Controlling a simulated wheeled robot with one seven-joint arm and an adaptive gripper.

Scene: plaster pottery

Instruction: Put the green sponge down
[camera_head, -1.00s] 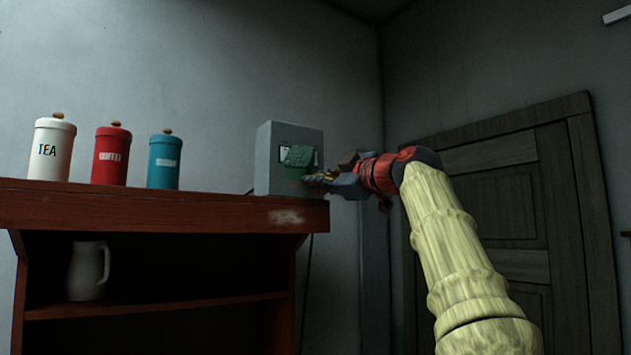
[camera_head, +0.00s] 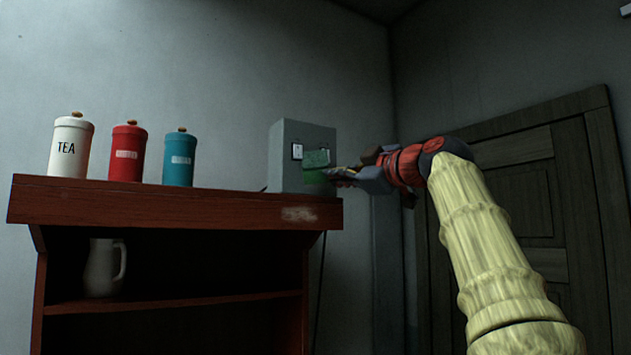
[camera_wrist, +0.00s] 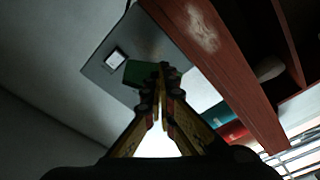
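The green sponge (camera_head: 316,159) is at the front face of a grey box (camera_head: 305,132) on top of the red-brown cabinet (camera_head: 170,207). In the wrist view the sponge (camera_wrist: 138,74) shows as a dark green piece at my fingertips, partly hidden by them. My gripper (camera_head: 332,175) reaches in from the right, and its fingers (camera_wrist: 158,78) come together at the tips on the sponge's edge. I cannot tell whether the sponge touches the box.
White (camera_head: 71,148), red (camera_head: 127,153) and teal (camera_head: 179,160) canisters stand left on the cabinet top. A pale jug (camera_head: 103,268) stands on the shelf below. The cabinet top between teal canister and box is clear. A dark door (camera_head: 530,210) is at right.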

